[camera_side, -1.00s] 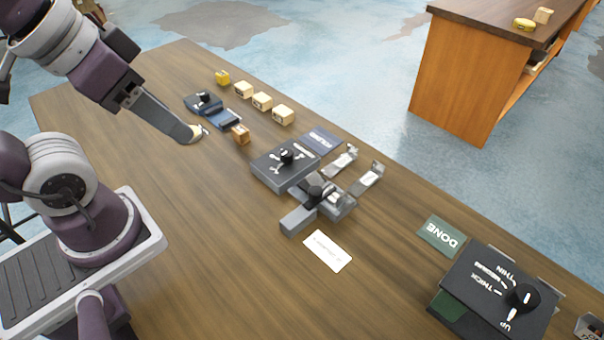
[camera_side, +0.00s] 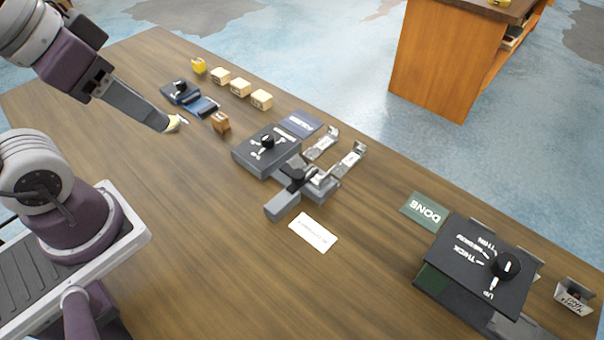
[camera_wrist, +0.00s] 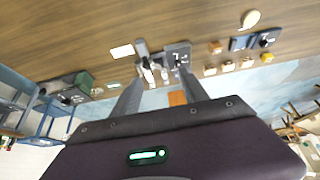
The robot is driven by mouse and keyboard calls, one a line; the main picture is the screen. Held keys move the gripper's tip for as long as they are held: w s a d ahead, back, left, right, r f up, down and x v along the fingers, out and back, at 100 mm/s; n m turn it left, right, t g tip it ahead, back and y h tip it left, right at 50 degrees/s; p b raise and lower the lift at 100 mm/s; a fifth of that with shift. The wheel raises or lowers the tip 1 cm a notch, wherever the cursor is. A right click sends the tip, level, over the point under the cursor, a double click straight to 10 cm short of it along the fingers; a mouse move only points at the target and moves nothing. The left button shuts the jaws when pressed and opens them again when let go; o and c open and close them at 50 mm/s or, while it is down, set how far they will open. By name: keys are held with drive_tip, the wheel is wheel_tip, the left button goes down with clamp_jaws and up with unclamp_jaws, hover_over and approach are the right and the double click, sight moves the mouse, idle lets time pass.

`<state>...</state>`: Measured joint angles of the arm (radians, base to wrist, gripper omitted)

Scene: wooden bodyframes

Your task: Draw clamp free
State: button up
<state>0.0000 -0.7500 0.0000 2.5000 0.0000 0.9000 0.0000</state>
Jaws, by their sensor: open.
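No label marks the clamp. The likeliest match is a grey fixture (camera_side: 283,204) with a black knob and two silver metal arms (camera_side: 348,160), near the middle of the table; it also shows in the wrist view (camera_wrist: 142,50). It touches or nearly touches a dark grey box (camera_side: 250,157) with a black knob and white markings, also in the wrist view (camera_wrist: 178,50). My gripper (camera_side: 168,126) is open above the table, left of and apart from the fixture in the side view. In the wrist view my gripper (camera_wrist: 160,92) has nothing between its fingers.
A cream oval piece (camera_wrist: 250,18) lies near my fingertips in the side view. A small brown block (camera_side: 220,122), blue device (camera_side: 180,92), pale blocks (camera_side: 240,87) and yellow block (camera_side: 198,66) stand behind. A white card (camera_side: 313,233), DONE plate (camera_side: 424,210) and THICK/THIN box (camera_side: 470,265) lie frontward.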

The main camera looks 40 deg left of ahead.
drive_tip(key=shift+c, duration=0.2)
drive_tip(key=n+g, duration=0.3)
drive_tip(key=g, duration=0.3)
hover_over(298, 173)
wheel_tip(298, 173, down, 18)
drive_tip(key=shift+f, duration=0.1)
wheel_tip(298, 173, down, 8)
drive_tip(key=shift+r, duration=0.2)
clamp_jaws()
